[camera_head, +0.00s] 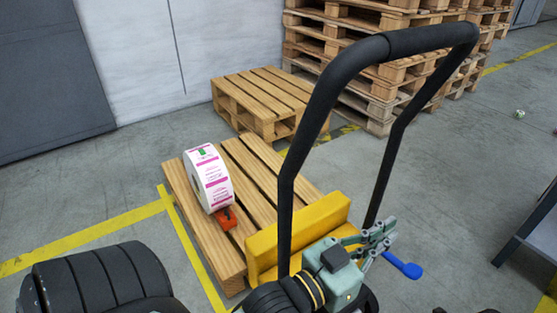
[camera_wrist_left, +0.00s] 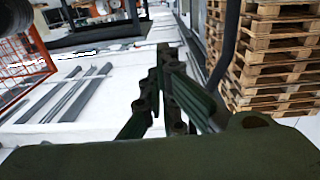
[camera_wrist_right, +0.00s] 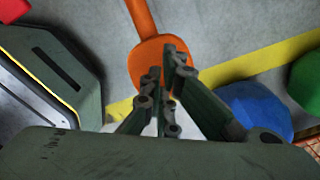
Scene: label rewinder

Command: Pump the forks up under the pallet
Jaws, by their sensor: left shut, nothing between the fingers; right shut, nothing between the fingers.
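The wooden pallet (camera_head: 262,157) lies on the floor, with the yellow body (camera_head: 300,236) of the pallet truck at its near end. The truck's black loop handle (camera_head: 388,46) stands up from there; the forks are hidden. My left gripper (camera_head: 385,228) is shut and empty beside the right leg of the handle; whether they touch is unclear. It also shows shut in the left wrist view (camera_wrist_left: 165,55). A blue paddle (camera_head: 402,265) sticks out just below it. My right gripper (camera_wrist_right: 168,62) is shut and empty, in front of an orange paddle-shaped part (camera_wrist_right: 152,62).
A label roll (camera_head: 208,178) and a small orange-red object (camera_head: 226,218) are on the pallet. Another low pallet (camera_head: 258,101) and tall pallet stacks (camera_head: 370,75) stand behind. Blue (camera_wrist_right: 255,108) and green (camera_wrist_right: 308,82) rounded things show in the right wrist view.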

